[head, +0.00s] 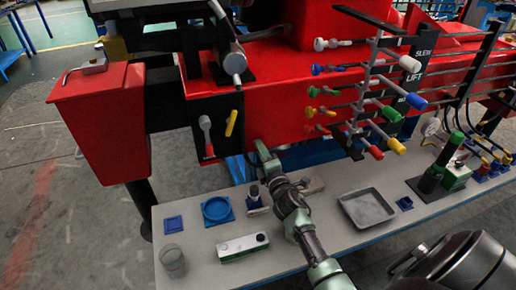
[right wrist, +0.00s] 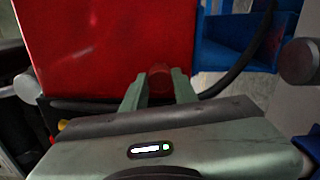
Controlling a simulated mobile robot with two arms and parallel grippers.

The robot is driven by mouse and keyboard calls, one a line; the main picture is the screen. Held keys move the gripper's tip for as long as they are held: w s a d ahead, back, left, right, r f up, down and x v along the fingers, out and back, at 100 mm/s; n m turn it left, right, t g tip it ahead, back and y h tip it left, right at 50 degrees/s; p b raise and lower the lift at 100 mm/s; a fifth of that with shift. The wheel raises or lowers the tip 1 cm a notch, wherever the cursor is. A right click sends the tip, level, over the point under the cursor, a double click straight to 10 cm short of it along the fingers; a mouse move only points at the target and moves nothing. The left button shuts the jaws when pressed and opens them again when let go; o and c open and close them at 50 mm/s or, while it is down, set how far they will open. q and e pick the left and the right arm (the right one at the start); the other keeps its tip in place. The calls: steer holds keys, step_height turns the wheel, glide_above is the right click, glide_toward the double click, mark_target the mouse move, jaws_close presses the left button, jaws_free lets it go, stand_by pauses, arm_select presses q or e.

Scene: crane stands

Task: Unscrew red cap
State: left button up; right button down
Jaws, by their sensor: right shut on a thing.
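The red cap (right wrist: 159,82) shows in the right wrist view against a red machine panel (right wrist: 90,45), between the two pale green fingers of my right gripper (right wrist: 159,90). The fingers are shut on its sides. In the head view my right gripper (head: 263,152) reaches up to the lower front of the red machine (head: 280,112); the cap is hidden there behind the gripper. My left gripper is in neither view.
Below my right arm a grey table holds a metal tray (head: 367,207), a blue round dish (head: 217,210), a glass (head: 173,261) and a white-green box (head: 243,247). Coloured levers (head: 375,100) stick out to the right. A blue bracket (right wrist: 235,40) and a dark hose (right wrist: 243,75) are close to the gripper.

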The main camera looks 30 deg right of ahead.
steer(key=n+b, duration=0.1)
steer(key=n, duration=0.4)
steer(key=shift+f, duration=0.2)
steer(key=c, duration=1)
jaws_free()
steer(key=shift+s+r, duration=0.1)
steer(key=shift+r, duration=0.1)
steer(key=shift+c, duration=0.9)
